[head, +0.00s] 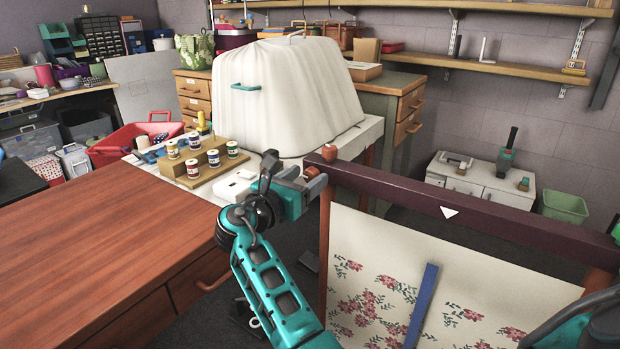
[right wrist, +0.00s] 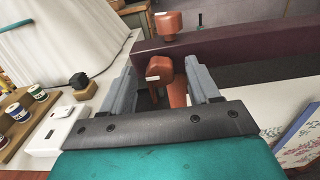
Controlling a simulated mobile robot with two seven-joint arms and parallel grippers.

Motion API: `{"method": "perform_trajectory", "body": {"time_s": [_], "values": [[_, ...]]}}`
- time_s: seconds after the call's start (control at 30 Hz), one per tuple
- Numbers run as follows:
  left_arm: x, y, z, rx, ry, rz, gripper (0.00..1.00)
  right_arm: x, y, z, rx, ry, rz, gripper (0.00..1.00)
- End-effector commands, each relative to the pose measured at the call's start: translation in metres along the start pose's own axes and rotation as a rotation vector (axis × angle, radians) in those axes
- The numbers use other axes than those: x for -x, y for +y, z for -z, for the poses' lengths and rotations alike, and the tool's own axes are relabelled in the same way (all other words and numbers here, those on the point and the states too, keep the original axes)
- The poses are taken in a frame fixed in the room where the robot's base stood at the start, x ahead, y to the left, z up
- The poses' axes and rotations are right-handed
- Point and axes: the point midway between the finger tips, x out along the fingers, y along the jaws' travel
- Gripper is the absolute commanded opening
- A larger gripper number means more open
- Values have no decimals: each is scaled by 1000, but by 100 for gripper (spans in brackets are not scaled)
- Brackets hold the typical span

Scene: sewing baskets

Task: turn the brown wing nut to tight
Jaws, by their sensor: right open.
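The brown wing nut (right wrist: 158,67) is at the end of the dark top bar (right wrist: 240,42) of a fabric frame. It also shows in the head view as a small brown piece (head: 312,172) at the bar's left end. My right gripper (head: 301,186) is at that end of the bar. In the right wrist view, the open fingers (right wrist: 163,76) stand on either side of the wing nut, with gaps between them and it. My left gripper is not in view.
A brown knob (right wrist: 168,22) rises above the bar. Flowered fabric (head: 440,290) hangs in the frame, with a blue strip (head: 421,305) on it. A spool rack (head: 207,172) and a white covered object (head: 290,95) stand behind my gripper. A brown table (head: 90,250) is left.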

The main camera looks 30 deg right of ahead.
Motion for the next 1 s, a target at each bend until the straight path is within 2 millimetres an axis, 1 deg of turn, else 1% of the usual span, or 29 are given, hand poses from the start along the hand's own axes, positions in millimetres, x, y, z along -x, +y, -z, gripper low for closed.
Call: {"method": "perform_trajectory", "body": {"time_s": [0.47,1.0], "values": [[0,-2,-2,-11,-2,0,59,2,1,0,-1,0,0,60],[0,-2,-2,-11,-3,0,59,2,0,0,0,0,0,8]]}}
